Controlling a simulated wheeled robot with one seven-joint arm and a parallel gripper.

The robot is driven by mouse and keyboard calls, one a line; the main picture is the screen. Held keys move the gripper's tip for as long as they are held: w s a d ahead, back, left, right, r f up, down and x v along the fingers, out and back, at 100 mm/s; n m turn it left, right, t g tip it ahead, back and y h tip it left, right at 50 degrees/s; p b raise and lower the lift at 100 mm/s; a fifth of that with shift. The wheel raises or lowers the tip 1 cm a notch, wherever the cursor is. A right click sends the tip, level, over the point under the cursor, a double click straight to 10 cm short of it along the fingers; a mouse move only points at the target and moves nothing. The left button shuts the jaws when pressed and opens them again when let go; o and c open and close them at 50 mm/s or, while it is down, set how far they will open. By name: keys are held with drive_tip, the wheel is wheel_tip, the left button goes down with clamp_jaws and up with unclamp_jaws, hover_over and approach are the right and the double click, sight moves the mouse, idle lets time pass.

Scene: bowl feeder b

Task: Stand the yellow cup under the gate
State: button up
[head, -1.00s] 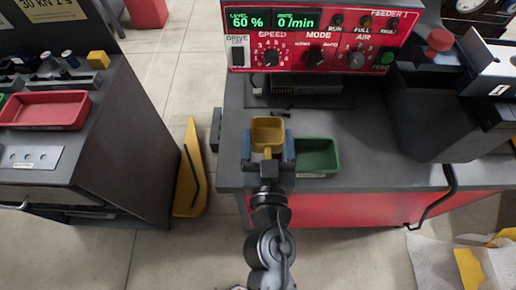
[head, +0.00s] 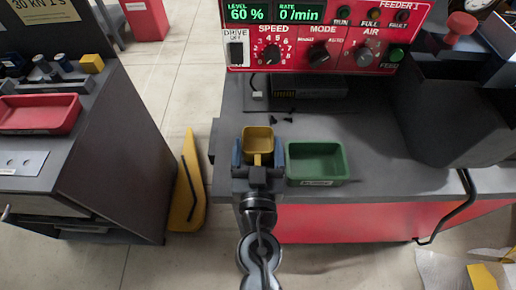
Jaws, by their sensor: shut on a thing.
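The yellow cup (head: 258,137) is a small square-mouthed cup, upright, with a handle pointing toward me. My gripper (head: 258,153) is shut on it, with a blue-grey finger on each side. The cup shows over the front left part of the dark grey bench (head: 385,150); I cannot tell whether it touches the top. I cannot pick out the gate with certainty. A dark, sloped feeder housing (head: 432,112) stands on the bench at the right.
A green tray (head: 318,178) lies just right of my gripper. The red control panel (head: 325,38) stands behind, with small dark pieces (head: 283,121) in front of it. A red tray (head: 38,128) sits on the left cabinet. A yellow floor stand (head: 187,185) leans between cabinet and bench.

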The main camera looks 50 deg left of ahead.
drive_tip(key=shift+f, duration=0.1)
drive_tip(key=o, duration=0.9)
drive_tip(key=shift+r, duration=0.2)
drive_tip(key=b+v, duration=0.1)
drive_tip(key=v, duration=1.1)
drive_tip(key=shift+b, duration=0.3)
drive_tip(key=shift+f, duration=0.1)
